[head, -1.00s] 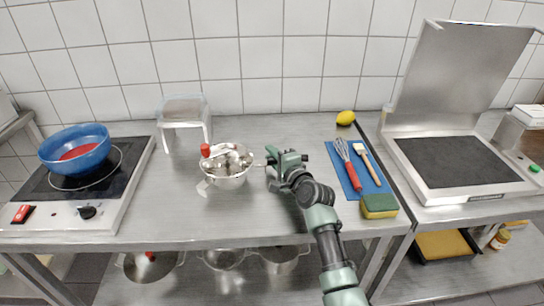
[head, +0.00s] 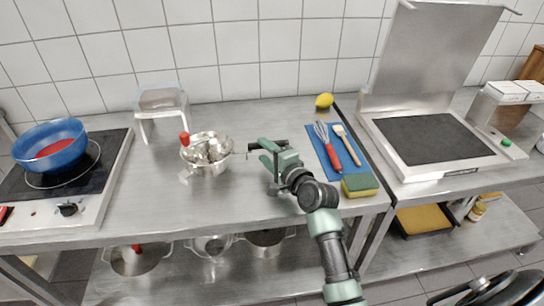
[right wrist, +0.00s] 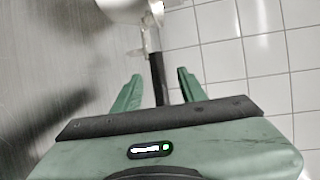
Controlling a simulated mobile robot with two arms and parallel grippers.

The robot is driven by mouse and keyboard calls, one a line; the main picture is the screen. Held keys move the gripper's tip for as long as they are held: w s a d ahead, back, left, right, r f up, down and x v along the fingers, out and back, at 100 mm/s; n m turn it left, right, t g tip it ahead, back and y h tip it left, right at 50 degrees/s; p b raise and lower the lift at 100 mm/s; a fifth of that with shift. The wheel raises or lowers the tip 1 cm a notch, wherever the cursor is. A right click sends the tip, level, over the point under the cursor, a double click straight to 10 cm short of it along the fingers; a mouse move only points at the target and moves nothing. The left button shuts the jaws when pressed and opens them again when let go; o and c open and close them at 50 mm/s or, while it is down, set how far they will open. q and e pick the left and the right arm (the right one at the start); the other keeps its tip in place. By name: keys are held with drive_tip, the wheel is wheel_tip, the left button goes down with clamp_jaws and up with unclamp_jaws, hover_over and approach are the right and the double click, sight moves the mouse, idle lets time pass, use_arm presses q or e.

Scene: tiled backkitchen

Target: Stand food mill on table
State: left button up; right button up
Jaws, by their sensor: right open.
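The food mill (head: 207,160) is a steel bowl with a crank and a red knob (head: 185,139). It stands upright on the steel table (head: 140,205), left of my right gripper. Its dark handle (head: 252,148) points right towards that gripper. My right gripper (head: 262,153) is open. In the right wrist view, the handle (right wrist: 158,75) lies between the two spread fingers (right wrist: 157,85), with a gap on either side. Part of the bowl (right wrist: 128,8) shows at the top edge there. My left gripper is not in view.
A blue mat (head: 338,160) with a whisk and brush, a sponge (head: 360,185) and a lemon (head: 324,100) lie on the right. A clear stand (head: 160,100) is behind the mill. A blue pan (head: 50,145) sits on the hob at left. The table front is clear.

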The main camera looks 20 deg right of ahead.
drive_tip(key=shift+s+d+r, duration=0.1)
drive_tip(key=shift+s+r, duration=0.05)
drive_tip(key=shift+s, duration=0.85)
drive_tip(key=shift+s+d+r, duration=0.1)
drive_tip(key=shift+s+r, duration=0.05)
drive_tip(key=shift+s, duration=0.85)
